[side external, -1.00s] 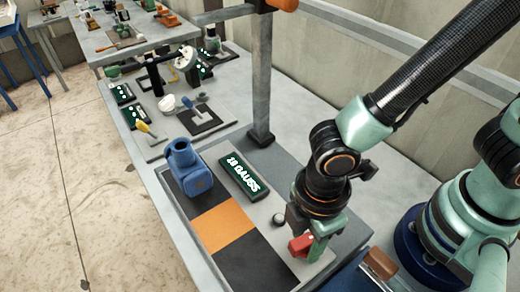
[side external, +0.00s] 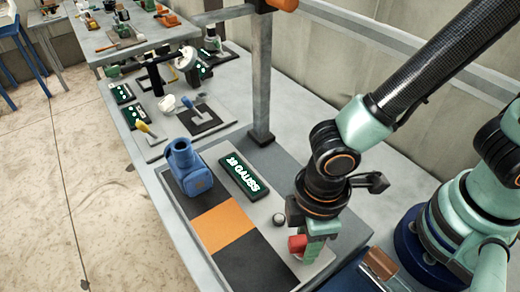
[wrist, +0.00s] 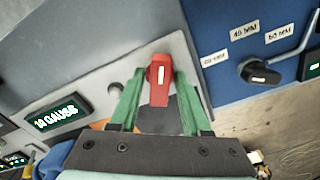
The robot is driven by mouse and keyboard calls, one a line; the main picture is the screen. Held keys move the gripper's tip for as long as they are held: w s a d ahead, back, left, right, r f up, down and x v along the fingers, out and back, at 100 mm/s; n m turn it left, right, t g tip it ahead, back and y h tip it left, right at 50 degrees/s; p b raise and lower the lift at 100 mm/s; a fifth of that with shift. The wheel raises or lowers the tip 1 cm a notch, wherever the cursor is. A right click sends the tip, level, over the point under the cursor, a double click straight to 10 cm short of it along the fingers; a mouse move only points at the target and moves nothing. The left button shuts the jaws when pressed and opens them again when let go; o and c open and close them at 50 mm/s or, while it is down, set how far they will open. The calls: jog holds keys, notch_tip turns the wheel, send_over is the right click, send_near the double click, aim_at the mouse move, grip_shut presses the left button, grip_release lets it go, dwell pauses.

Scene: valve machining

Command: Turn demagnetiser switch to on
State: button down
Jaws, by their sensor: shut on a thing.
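The red switch (wrist: 158,88) stands between the two green fingers of my gripper (wrist: 158,82) in the wrist view. Its white mark points away from my gripper. The jaws are shut on it, though a thin gap seems to show beside the handle. In the side view my gripper (side external: 318,245) is low over the grey panel, and part of the red switch (side external: 297,244) shows at its left. The demagnetiser display (side external: 240,175) is lit and reads what looks like 18 GAUSS; it also shows in the wrist view (wrist: 58,118).
A blue valve body (side external: 188,165) stands on the demagnetiser bed (side external: 220,228), beyond the orange patch. A small round knob (side external: 279,219) sits beside my gripper. A grey post (side external: 262,90) rises behind the display. A blue panel with a black selector (wrist: 262,70) is at right in the wrist view.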

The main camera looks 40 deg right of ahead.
jog(key=shift+m, duration=1.3)
jog(key=shift+m, duration=2.8)
jog(key=shift+m, duration=1.4)
